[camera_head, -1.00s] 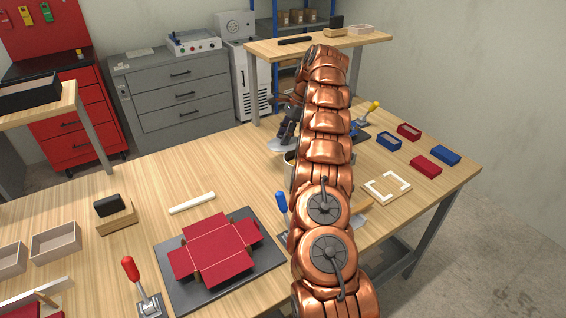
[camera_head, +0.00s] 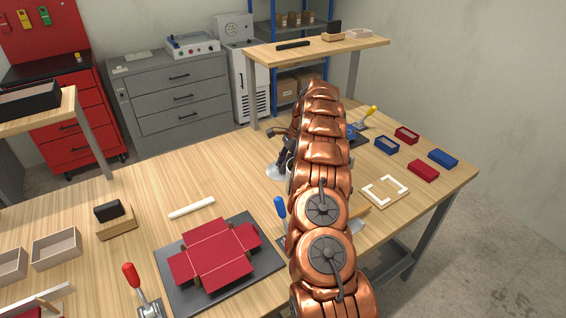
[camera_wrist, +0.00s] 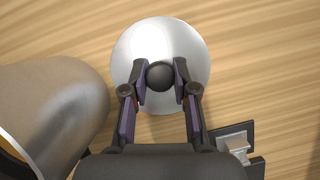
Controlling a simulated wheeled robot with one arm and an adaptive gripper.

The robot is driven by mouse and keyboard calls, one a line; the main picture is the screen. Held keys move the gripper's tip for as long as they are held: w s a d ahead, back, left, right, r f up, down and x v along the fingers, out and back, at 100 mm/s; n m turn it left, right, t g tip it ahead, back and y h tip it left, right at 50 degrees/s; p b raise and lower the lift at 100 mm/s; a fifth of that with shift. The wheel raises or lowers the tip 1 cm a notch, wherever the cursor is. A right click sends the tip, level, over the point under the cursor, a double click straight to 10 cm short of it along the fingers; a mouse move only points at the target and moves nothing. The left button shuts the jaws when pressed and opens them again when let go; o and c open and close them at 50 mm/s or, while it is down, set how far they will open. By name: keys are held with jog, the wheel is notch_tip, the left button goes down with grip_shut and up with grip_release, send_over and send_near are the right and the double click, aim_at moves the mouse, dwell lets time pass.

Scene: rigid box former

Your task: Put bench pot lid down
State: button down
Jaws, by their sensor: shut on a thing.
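The pot lid (camera_wrist: 190,42) is a round silver disc with a black knob (camera_wrist: 160,76) in the wrist view. My gripper (camera_wrist: 159,80) is shut on this knob, one finger on each side. In the head view, the lid (camera_head: 274,173) shows as a pale disc below my gripper (camera_head: 283,156), low over the bench (camera_head: 235,183). I cannot tell whether it touches the wood. The metal pot (camera_wrist: 62,105) stands beside the lid, at the left of the wrist view. In the head view my arm hides most of the pot.
A toggle clamp (camera_wrist: 235,146) is at the lower right of the wrist view. A white rod (camera_head: 191,207) and a red box blank (camera_head: 216,253) on a dark plate lie left of my arm. Small red and blue boxes (camera_head: 424,169) are at the right. Bare wood lies left of the lid.

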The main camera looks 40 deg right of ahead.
jog(key=c, duration=0.9)
grip_release()
jog(key=shift+r, duration=0.1)
jog(key=shift+b+v, duration=0.7)
jog(key=shift+v, duration=2.85)
jog(key=shift+p+v, duration=2.25)
jog(key=shift+v, duration=0.2)
jog(key=shift+d, duration=0.1)
